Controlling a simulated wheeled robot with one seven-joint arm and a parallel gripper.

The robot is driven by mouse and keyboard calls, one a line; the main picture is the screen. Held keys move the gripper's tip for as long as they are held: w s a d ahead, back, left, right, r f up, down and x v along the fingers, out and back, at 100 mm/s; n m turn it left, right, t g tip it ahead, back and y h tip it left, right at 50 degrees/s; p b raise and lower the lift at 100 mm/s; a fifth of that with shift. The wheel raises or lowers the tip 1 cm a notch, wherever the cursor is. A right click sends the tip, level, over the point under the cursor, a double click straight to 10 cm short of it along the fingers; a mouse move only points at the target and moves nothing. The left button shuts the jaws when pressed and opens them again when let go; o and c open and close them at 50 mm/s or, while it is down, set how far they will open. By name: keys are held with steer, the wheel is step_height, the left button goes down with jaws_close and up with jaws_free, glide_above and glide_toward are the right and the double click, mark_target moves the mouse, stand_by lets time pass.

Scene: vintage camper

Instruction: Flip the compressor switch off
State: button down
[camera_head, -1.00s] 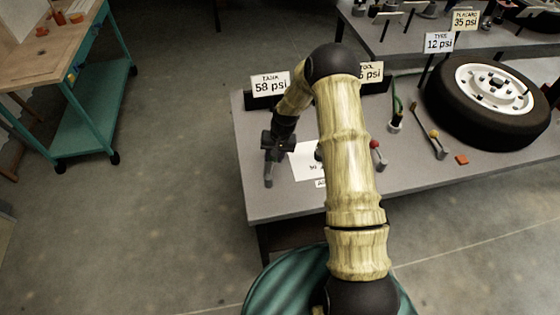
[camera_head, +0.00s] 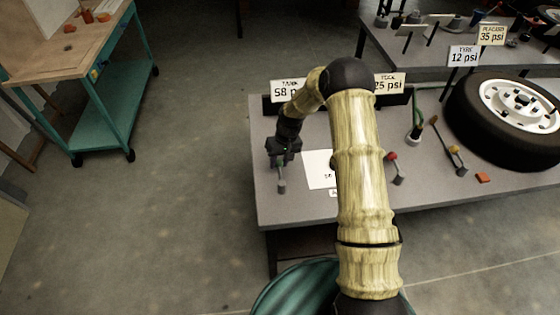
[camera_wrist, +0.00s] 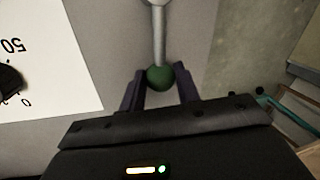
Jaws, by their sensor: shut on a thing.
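The compressor switch is a grey lever (camera_wrist: 158,35) with a green ball knob (camera_wrist: 159,77), seen in the wrist view. The ball sits between the two dark fingertips of my gripper (camera_wrist: 160,88), which is shut on it. The lever's base is partly cut off at the top of that view. In the head view my gripper (camera_head: 281,160) is at the left front of the grey bench (camera_head: 300,212), and the small grey lever base (camera_head: 282,187) shows just below it. The ball is hidden there.
A white dial sheet (camera_head: 319,170) lies right of the switch. The tank sign (camera_head: 285,90) and tool sign (camera_head: 389,84) stand behind. Open floor lies left.

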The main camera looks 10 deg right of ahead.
steer(key=c, duration=1)
jaws_free()
steer(key=shift+c, duration=0.2)
steer(key=d+r+b, duration=0.2)
steer(key=d+r, duration=0.1)
steer(key=r, duration=1.4)
steer(key=shift+w, duration=0.4)
steer(key=shift+s, duration=0.1)
steer(key=s+d+r+m+t+h, duration=0.1)
steer(key=s+d, duration=0.1)
steer(key=s, duration=1.1)
steer(key=s+d+r+m+t+h, duration=0.1)
steer(key=s+d+r+t, duration=0.1)
steer(key=s, duration=1)
steer(key=shift+s, duration=0.35)
